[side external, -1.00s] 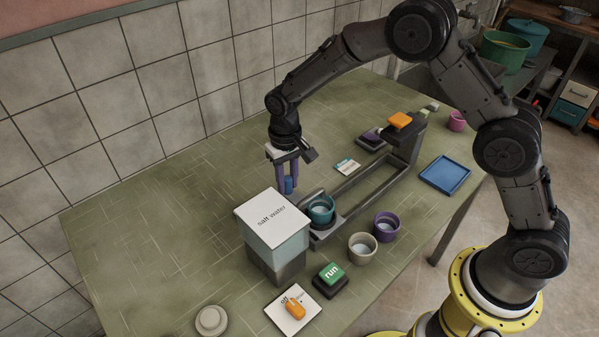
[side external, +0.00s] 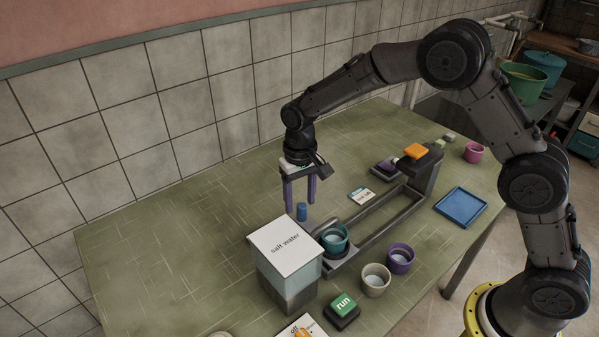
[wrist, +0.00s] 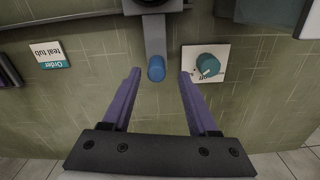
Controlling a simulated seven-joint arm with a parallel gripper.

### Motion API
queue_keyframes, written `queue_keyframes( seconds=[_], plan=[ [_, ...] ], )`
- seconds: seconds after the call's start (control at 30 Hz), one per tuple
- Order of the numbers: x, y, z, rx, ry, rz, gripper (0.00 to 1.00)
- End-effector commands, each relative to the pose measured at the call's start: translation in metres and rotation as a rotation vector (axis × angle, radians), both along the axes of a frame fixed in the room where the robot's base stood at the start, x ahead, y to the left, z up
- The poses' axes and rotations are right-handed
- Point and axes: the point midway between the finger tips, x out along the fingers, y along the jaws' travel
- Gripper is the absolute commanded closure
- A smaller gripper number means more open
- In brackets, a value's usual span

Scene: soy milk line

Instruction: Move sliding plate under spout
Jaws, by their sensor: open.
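The grey sliding plate shows in the wrist view as a bar (wrist: 155,35) ending in an upright blue peg (wrist: 156,68). In the side view the blue peg (side external: 302,212) stands beside the near end of the grey rail frame (side external: 374,222). A teal tub (side external: 335,238) sits at that end, beside the salt water tank (side external: 286,262), and hides most of the plate. My gripper (side external: 299,203) is open and empty above the peg, fingers pointing down. In the wrist view the peg appears between the fingertips. I cannot clearly make out a spout.
Purple (side external: 400,259) and beige (side external: 376,280) tubs stand beside the frame. A green run button (side external: 343,305) is in front. An order card reading teal tub (wrist: 52,54) and a teal knob (wrist: 208,65) flank the peg. A blue tray (side external: 461,207) lies at right.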

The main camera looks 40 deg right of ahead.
Motion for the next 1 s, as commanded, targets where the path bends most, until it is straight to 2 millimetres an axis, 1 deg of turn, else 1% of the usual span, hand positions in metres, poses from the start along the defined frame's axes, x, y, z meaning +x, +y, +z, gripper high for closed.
queue_keyframes(
  seconds=[0.03, 0.1, 0.3, 0.4, 0.5, 0.67, 1.0],
  plan=[
    [0.001, 0.001, 0.013, 0.002, -0.007, 0.0, 0.4],
    [0.001, 0.001, 0.029, 0.002, -0.007, 0.0, 0.4],
    [0.001, 0.001, 0.071, 0.002, -0.007, 0.001, 0.4],
    [0.001, 0.001, 0.086, 0.002, -0.006, 0.001, 0.4],
    [0.001, 0.002, 0.097, 0.002, -0.005, 0.001, 0.4],
    [0.0, 0.001, 0.105, 0.002, -0.003, 0.001, 0.4],
    [0.001, -0.001, 0.107, 0.002, -0.006, -0.003, 0.4]
  ],
)
